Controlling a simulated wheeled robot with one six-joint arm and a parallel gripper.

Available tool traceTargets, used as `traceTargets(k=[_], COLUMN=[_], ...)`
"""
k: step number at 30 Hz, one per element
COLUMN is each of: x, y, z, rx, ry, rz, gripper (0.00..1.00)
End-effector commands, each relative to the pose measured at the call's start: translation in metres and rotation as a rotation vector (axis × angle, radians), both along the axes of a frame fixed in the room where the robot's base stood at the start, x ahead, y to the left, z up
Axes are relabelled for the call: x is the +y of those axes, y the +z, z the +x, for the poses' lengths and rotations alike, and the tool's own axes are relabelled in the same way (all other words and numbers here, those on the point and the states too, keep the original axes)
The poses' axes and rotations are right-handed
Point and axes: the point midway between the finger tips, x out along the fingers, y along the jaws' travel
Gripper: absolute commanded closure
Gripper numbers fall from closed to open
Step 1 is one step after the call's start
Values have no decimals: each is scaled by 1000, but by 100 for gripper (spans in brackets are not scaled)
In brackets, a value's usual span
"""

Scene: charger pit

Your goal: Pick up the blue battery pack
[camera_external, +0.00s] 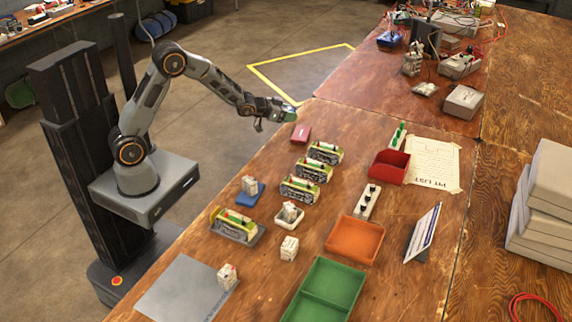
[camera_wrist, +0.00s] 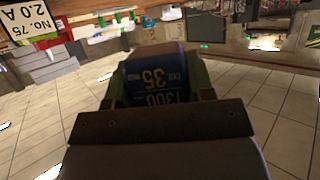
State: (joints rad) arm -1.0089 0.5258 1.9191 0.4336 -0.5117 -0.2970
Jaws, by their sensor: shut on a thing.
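The blue battery pack (camera_wrist: 152,80) shows in the wrist view between the two fingers of my gripper (camera_wrist: 155,90), with yellow print "1300" and "35" on its face. My gripper is shut on it. In the external view my gripper (camera_external: 277,117) is raised near the table's far left edge, above and left of a small dark red block (camera_external: 300,133). The pack is too small and too covered by the fingers to make out clearly there.
Several green-and-yellow framed units (camera_external: 313,170) stand on the wooden table. A red bin (camera_external: 389,167), an orange bin (camera_external: 354,240) and a green bin (camera_external: 325,290) line the right side. A grey mat (camera_external: 185,292) lies front left.

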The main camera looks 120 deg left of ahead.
Motion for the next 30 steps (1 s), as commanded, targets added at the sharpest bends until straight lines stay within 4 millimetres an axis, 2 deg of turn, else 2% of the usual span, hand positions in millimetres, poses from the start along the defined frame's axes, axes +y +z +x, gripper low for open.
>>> traceTargets(k=[1, 4, 12, 21, 27, 30], x=[-7, -20, -62, -86, -89, -84], y=[16, 38, 61, 68, 72, 70], z=[-6, -18, -53, -72, -75, -71], rx=[-4, -4, -3, -4, -3, -1], ry=[1, 1, 1, -4, -2, 0], rz=[6, 6, 4, 5, 5, 2], gripper=[86, 86, 86, 86, 86, 86])
